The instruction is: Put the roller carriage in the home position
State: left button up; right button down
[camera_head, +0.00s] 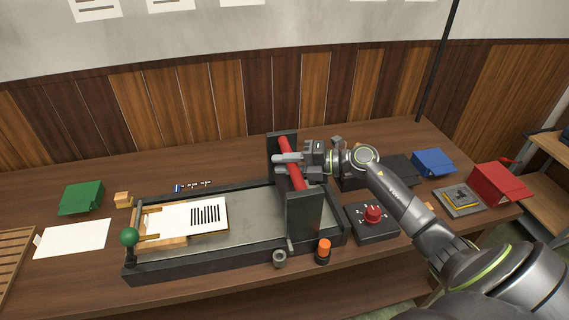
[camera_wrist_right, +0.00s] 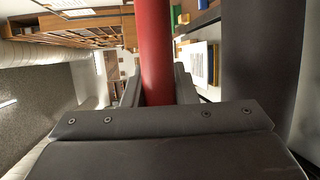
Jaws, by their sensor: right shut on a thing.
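The roller carriage (camera_head: 304,215) has two upright black side plates with a red bar (camera_head: 284,150) between them. It stands across the right part of a long grey press bed (camera_head: 258,229) with a dark frame. My right gripper (camera_head: 294,168) reaches in from the right and is shut on the red bar. In the right wrist view, the red bar (camera_wrist_right: 156,45) runs between the two fingers of the right gripper (camera_wrist_right: 158,88). My left gripper is not in view.
A white sheet with black bars (camera_head: 185,216) lies on the bed's left part, near a green ball knob (camera_head: 129,237). An orange knob (camera_head: 324,246) stands at the front.

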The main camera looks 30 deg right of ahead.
jog(key=c, duration=1.5)
grip_release()
jog(key=shift+d, duration=0.1)
jog(key=shift+o, duration=1)
jog(key=shift+d, duration=0.15)
jog(key=shift+o, duration=0.7)
jog(key=shift+s+d, duration=0.4)
jog(key=shift+d, duration=0.05)
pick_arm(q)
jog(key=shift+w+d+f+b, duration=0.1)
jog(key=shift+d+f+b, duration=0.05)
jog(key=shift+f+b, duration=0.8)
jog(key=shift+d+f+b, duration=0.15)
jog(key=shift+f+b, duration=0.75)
pick_arm(e)
jog(key=v, duration=1.6)
jog(key=shift+s+d, duration=0.15)
